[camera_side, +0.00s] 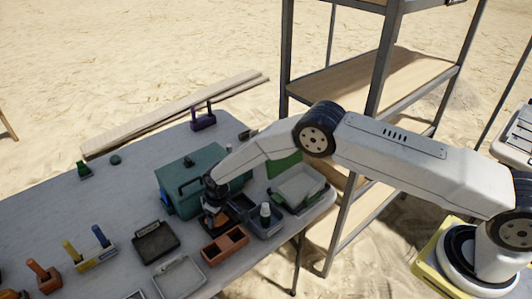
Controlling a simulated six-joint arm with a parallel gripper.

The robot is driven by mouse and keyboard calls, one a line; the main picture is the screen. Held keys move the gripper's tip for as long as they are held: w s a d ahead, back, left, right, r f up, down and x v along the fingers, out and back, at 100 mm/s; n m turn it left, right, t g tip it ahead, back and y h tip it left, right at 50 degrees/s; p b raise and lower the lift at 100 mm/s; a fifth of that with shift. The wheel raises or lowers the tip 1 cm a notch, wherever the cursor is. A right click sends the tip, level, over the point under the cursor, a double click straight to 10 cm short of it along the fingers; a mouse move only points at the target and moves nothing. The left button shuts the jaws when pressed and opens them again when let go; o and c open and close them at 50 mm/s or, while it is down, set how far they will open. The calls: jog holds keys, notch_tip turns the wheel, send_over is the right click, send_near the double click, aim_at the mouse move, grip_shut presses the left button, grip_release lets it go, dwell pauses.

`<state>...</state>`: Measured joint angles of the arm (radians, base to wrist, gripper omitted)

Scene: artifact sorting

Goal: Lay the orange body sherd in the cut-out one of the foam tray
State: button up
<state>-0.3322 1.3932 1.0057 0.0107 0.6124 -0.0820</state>
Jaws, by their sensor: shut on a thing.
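My gripper (212,222) points down over the table, in front of the teal box and just behind the orange-brown divided tray. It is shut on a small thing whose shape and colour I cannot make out. The orange body sherd cannot be picked out in this view. A dark, shallow tray (155,241) with a raised back edge lies to the left of my gripper, apart from it. It may be the foam tray, but its cut-outs are too small to tell apart.
The teal box (168,205) stands right behind my gripper. The orange-brown divided tray (225,246), a grey bin holding a bottle (265,213) and a pale tray (181,276) lie close by. Coloured upright blocks (70,250) stand at left. The table's back left is mostly clear.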

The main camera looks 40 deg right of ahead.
aim_at(223, 220)
jog(key=shift+s+d+f, duration=0.1)
jog(key=shift+s+f, duration=0.1)
jog(key=shift+f, duration=0.25)
jog(key=shift+s+f, duration=0.15)
jog(key=shift+f, duration=0.3)
jog(key=o, duration=1)
jog(key=shift+r, duration=0.45)
jog(key=shift+s+d+r, duration=0.1)
jog(key=shift+s+r, duration=0.05)
jog(key=shift+r, duration=1.95)
jog(key=shift+s+d+r, duration=0.1)
jog(key=shift+s+r, duration=0.05)
jog(key=shift+r, duration=1.9)
jog(key=shift+s+r, duration=0.15)
jog(key=shift+r, duration=1.95)
